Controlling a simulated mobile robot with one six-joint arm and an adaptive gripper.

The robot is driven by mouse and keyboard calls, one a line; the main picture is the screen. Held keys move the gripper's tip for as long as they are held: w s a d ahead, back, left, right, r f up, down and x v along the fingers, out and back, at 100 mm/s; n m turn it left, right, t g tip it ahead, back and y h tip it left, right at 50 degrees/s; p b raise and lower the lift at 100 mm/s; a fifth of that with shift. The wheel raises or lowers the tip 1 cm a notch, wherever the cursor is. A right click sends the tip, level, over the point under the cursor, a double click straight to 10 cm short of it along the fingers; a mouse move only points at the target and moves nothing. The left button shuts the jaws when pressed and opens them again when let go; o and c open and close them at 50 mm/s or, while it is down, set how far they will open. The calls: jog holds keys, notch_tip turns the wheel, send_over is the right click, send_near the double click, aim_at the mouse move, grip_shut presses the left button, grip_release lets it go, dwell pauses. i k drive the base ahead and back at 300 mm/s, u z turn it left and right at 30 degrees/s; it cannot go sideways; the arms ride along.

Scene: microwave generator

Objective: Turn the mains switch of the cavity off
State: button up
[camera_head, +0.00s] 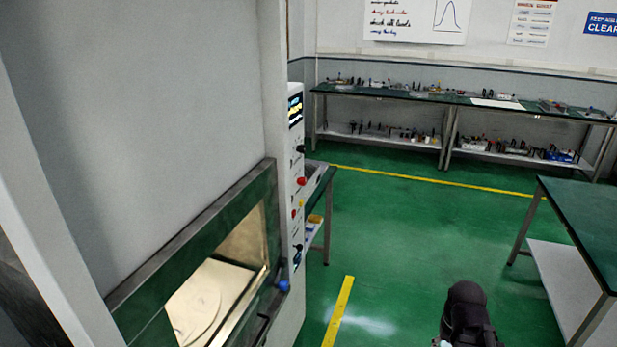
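The microwave cavity cabinet (140,110) fills the left side, large and grey. The panel carries a lit display (295,110), a black knob (300,149), a red knob (301,182), small red and yellow buttons, and a dark blue-black control (297,257) low down. I cannot tell which is the mains switch or its position. My gripper (466,302) appears as a dark rounded shape at the bottom, well right of the panel; its fingers are not distinguishable.
A blue-ended door handle (283,286) sticks out beside the window. A small bench (319,190) stands behind the cabinet. A green-topped table (590,220) stands at right, with loaded benches (470,100) along the back wall. Green floor (410,240) between them is clear, with yellow lines.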

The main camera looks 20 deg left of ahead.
aim_at(302, 180)
jog(key=u, duration=0.1)
jog(key=i, duration=0.75)
jog(key=u, duration=0.6)
jog(key=i, duration=0.75)
jog(key=u, duration=0.4)
